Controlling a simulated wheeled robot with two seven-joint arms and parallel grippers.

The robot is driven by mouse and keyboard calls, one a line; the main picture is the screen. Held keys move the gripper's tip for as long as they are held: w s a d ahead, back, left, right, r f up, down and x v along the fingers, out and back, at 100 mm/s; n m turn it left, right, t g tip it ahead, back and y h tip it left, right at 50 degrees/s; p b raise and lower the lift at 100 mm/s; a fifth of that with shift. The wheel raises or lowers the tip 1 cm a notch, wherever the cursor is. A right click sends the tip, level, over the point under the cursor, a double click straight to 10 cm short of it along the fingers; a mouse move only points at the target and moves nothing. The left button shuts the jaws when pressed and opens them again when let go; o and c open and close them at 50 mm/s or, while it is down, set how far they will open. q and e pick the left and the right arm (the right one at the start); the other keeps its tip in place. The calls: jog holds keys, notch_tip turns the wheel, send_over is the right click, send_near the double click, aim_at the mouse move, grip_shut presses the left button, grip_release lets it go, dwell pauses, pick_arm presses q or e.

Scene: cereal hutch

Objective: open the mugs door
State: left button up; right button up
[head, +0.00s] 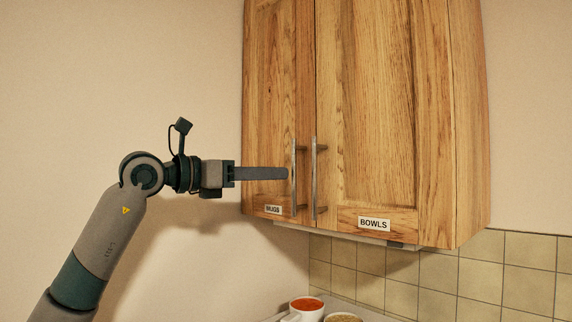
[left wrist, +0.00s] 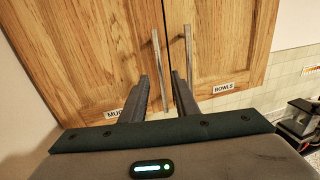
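The mugs door (head: 268,100) is the left wooden cabinet door, shut, with a MUGS label near its bottom edge. Its vertical metal bar handle (head: 294,180) is at the door's right side. My left gripper (head: 287,173) reaches in from the left, its fingertips beside this handle in the head view. In the left wrist view the left gripper (left wrist: 159,75) is open, and the mugs handle (left wrist: 157,55) appears between its two fingers. Contact cannot be told. My right gripper is not in view.
The bowls door (head: 370,100), also shut, adjoins on the right. Its handle (head: 314,180) stands close to the mugs handle. Below the cabinet are a tiled wall (head: 480,275) and a white bowl with red contents (head: 307,305). Space left of the cabinet is free.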

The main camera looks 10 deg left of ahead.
pick_arm(q)
jog(key=p+x, duration=0.1)
jog(key=x, duration=0.3)
jog(key=shift+w+d, duration=0.2)
jog(key=shift+c, duration=0.7)
grip_shut()
